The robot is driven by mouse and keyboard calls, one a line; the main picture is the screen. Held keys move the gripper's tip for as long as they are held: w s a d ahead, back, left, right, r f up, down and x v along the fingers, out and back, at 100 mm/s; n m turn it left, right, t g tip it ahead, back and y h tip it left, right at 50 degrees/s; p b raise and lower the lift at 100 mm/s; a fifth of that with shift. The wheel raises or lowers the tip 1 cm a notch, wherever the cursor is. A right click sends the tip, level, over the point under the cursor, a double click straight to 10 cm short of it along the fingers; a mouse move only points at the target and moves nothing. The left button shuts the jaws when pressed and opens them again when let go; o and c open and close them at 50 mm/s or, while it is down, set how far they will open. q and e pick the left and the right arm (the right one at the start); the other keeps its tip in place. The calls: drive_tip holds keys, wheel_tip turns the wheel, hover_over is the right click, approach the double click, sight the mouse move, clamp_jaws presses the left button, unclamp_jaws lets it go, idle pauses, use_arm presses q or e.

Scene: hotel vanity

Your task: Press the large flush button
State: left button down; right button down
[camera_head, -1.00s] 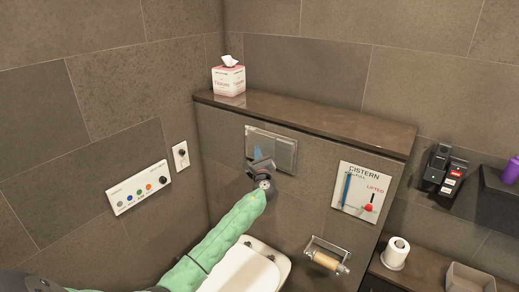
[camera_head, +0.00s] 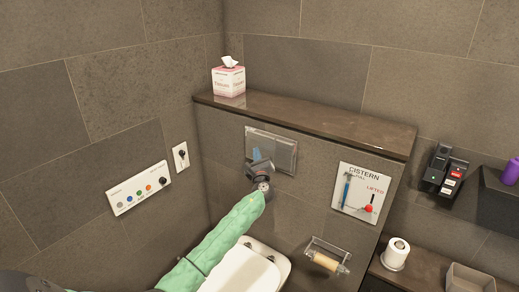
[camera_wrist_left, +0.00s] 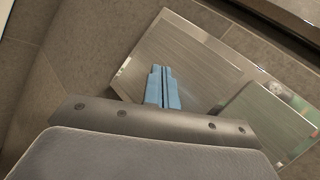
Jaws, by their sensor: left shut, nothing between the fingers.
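The flush plate (camera_head: 284,150) is a shiny metal panel on the boxed wall below the ledge. Its large button (camera_wrist_left: 180,55) fills the left part of the plate in the left wrist view, and a smaller button (camera_wrist_left: 262,120) lies to the right of a dividing line. My left gripper (camera_head: 256,153) is in front of the plate's left part. Its blue fingertips (camera_wrist_left: 161,73) are together and empty, over the large button in the left wrist view. They are at or very near its surface; I cannot tell whether they touch. My right gripper is not in view.
A cistern panel (camera_head: 360,193) with a blue bar and red knob is to the right. Below are a toilet (camera_head: 245,268) and a paper holder (camera_head: 327,256). A tissue box (camera_head: 229,81) stands on the ledge (camera_head: 330,122). A control panel (camera_head: 138,188) is on the left wall.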

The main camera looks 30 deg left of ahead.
use_arm(q)
drive_tip(key=shift+s, duration=0.4)
drive_tip(key=shift+s+a+p, duration=0.15)
drive_tip(key=shift+s+p, duration=0.2)
drive_tip(key=shift+s, duration=0.9)
drive_tip(key=shift+s+a+p, duration=0.1)
drive_tip(key=shift+s+p, duration=0.25)
drive_tip(key=shift+s, duration=0.9)
